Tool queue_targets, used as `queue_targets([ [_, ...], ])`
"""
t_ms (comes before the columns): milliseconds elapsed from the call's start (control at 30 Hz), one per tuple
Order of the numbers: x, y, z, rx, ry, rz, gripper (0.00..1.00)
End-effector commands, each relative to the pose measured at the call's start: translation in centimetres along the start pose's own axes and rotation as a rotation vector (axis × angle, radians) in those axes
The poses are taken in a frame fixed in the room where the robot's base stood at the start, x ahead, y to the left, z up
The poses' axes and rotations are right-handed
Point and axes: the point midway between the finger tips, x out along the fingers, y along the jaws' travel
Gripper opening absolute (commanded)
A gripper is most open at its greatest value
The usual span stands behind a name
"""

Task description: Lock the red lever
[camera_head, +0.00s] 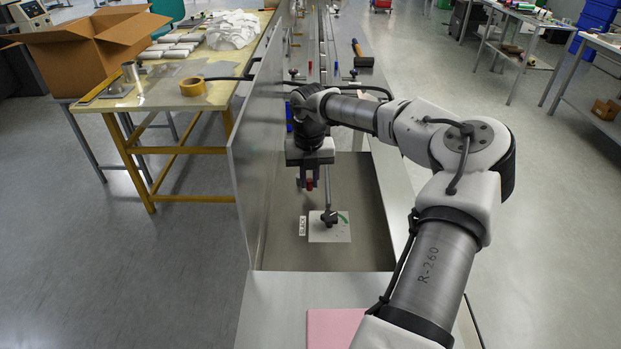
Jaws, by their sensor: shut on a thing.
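My gripper (308,180) hangs at the end of my arm, above the recessed grey bed of the machine. A small red piece (309,185) shows between its fingertips, and the gripper is shut on it. I take this to be the red lever; the gripper and wrist hide most of it, so its angle and locked state cannot be told. Just below and to the right, a separate lever with a grey rod (327,187) and a dark hub (329,216) stands on a pale plate (343,232) with a green mark. A small white label (303,226) is left of that plate.
A tall metal side panel (246,165) stands close left of my gripper. Further back are a small red-topped knob (293,72), a dark knob (353,73) and a hammer (358,51). A pink pad (332,328) lies in front. The bed's front part is clear.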

Motion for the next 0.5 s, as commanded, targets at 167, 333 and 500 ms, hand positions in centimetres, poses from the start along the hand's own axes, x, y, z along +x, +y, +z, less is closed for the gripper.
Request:
queue_targets([
  [167,-0.06,0.02,0.04,0.0,-0.001,0.001,0.24],
  [333,-0.04,0.03,0.02,-0.001,-0.001,0.001,0.37],
  [500,-0.03,0.02,0.01,-0.001,0.0,0.001,0.37],
])
